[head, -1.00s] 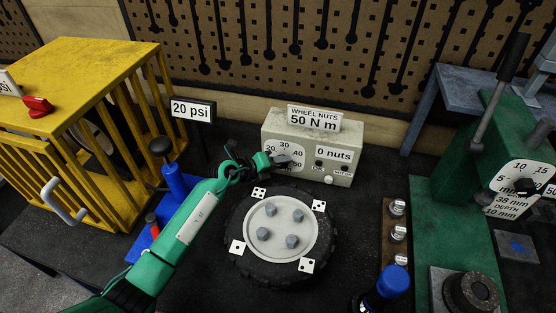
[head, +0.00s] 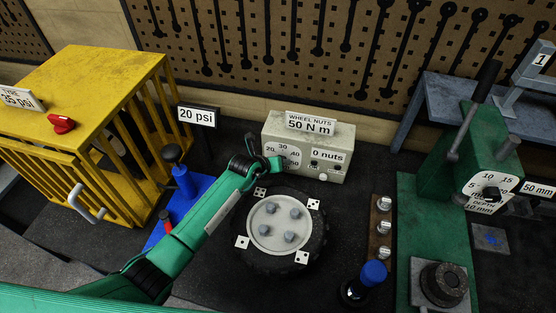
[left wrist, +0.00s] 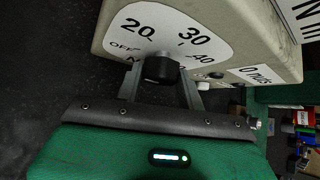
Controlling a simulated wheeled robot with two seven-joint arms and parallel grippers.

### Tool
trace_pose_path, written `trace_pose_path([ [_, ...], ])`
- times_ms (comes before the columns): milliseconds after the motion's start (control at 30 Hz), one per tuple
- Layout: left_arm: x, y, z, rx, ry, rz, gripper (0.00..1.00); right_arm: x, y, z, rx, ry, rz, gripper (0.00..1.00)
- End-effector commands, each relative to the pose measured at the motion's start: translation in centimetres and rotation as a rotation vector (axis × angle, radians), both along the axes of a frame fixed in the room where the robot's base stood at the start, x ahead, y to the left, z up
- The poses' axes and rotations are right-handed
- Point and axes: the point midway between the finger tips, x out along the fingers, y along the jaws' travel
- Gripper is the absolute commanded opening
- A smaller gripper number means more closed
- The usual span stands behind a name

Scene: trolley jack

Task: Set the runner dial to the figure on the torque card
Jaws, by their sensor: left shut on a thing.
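The torque card (head: 311,123) stands on top of the cream runner box and reads "WHEEL NUTS 50 N m". The runner dial (head: 284,151) is on the front of the box, with a white face. In the left wrist view the dial face (left wrist: 186,32) shows OFF, 20, 30 and 40. My left gripper (head: 279,163) is at the dial. In the left wrist view its fingers (left wrist: 160,76) are shut on the black dial knob (left wrist: 160,66). I cannot tell which figure the knob points to. My right gripper is not in view.
A wheel (head: 322,232) with several studs lies in front of the box, which also reads "0 nuts" (head: 327,156). A yellow cage (head: 95,65) stands left, a green press (head: 410,240) right.

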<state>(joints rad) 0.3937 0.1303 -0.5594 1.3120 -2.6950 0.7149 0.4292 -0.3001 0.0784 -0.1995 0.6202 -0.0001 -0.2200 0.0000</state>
Motion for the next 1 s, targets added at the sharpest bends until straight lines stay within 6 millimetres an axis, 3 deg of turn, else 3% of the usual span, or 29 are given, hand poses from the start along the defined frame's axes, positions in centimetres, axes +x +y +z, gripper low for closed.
trace_pose_path([
  [533,0.05,0.01,0.04,0.029,-0.008,0.001,0.16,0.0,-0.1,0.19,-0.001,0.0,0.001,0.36],
  [567,0.05,0.01,0.04,0.029,-0.008,0.001,0.4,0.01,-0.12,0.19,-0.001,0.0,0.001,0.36],
  [667,0.05,0.01,0.04,0.029,-0.008,0.001,0.6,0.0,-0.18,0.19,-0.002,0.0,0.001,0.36],
  [1000,-0.06,0.05,0.08,0.028,-0.007,0.0,0.6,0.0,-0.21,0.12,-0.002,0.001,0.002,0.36],
])
